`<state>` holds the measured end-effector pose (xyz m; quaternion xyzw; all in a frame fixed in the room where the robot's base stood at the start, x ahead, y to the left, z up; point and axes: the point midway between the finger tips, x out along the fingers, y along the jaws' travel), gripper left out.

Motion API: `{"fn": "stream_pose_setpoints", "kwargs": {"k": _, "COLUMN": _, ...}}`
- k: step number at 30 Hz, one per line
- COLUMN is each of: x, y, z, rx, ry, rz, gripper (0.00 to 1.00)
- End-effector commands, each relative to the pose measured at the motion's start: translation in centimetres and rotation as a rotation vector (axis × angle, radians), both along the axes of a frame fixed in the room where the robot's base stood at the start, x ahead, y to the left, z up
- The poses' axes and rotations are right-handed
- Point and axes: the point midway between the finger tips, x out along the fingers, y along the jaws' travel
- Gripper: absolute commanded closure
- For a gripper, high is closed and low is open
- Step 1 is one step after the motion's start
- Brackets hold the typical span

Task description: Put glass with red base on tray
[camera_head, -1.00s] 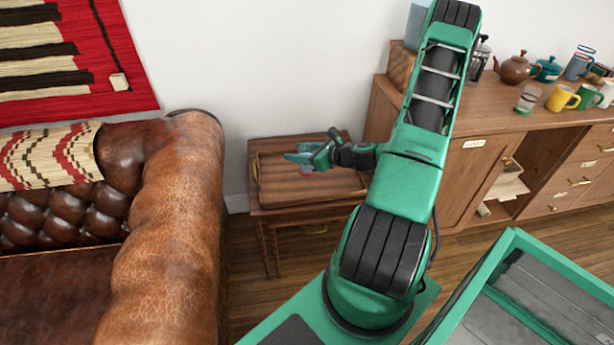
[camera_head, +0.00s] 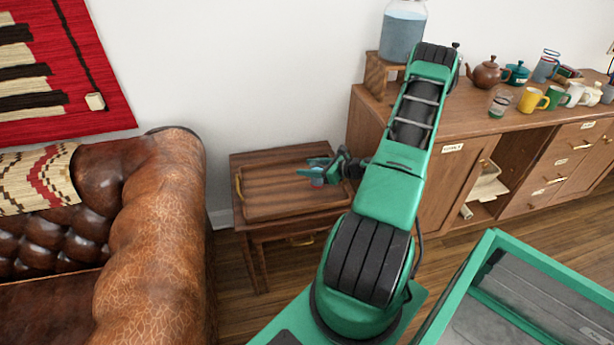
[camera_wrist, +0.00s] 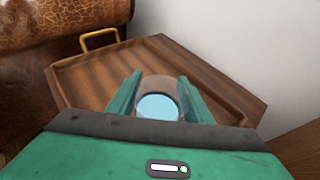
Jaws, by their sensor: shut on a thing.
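My gripper (camera_head: 316,174) is shut on a clear glass (camera_head: 317,182) whose base looks reddish in the head view. In the wrist view the glass (camera_wrist: 158,98) sits between the two green fingers, and I look down into its pale blue inside. The wooden tray (camera_head: 262,207) lies on a small side table. The glass is over the right part of the tray; I cannot tell whether its base touches the tray. The tray (camera_wrist: 85,82) also shows in the wrist view, its near part hidden by my gripper.
A brown leather sofa (camera_head: 160,230) stands left of the side table (camera_head: 245,240). A wooden sideboard (camera_head: 450,175) to the right bears a water dispenser (camera_head: 402,35), teapot (camera_head: 487,73), another glass (camera_head: 501,103) and several mugs. The tray's left part is clear.

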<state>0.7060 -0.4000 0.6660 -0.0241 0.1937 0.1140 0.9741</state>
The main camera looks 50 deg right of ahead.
Motion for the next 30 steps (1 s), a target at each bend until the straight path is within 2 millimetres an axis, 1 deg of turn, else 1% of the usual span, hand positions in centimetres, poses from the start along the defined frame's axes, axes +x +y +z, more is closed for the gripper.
{"fn": "stream_pose_setpoints", "kwargs": {"k": 6, "x": 0.0, "y": 0.1, "z": -2.8, "rx": 0.003, "ry": 0.001, "rz": 0.001, "gripper": 0.91}}
{"fn": "stream_pose_setpoints", "kwargs": {"k": 8, "x": 0.0, "y": 0.1, "z": -3.3, "rx": 0.003, "ry": 0.001, "rz": 0.001, "gripper": 0.91}}
{"fn": "stream_pose_setpoints", "kwargs": {"k": 19, "x": 0.0, "y": 0.1, "z": -3.7, "rx": 0.002, "ry": -0.001, "rz": 0.001, "gripper": 0.91}}
{"fn": "stream_pose_setpoints", "kwargs": {"k": 20, "x": 0.0, "y": 0.1, "z": -3.7, "rx": 0.0, "ry": 0.0, "rz": 0.001, "gripper": 0.47}}
{"fn": "stream_pose_setpoints", "kwargs": {"k": 21, "x": 0.0, "y": 0.1, "z": -3.7, "rx": 0.0, "ry": 0.001, "rz": 0.001, "gripper": 0.37}}
{"fn": "stream_pose_setpoints", "kwargs": {"k": 22, "x": 0.0, "y": 0.1, "z": -3.7, "rx": 0.0, "ry": 0.001, "rz": 0.001, "gripper": 0.35}}
{"fn": "stream_pose_setpoints", "kwargs": {"k": 30, "x": 0.0, "y": 0.1, "z": -3.6, "rx": 0.0, "ry": 0.001, "rz": 0.001, "gripper": 0.35}}
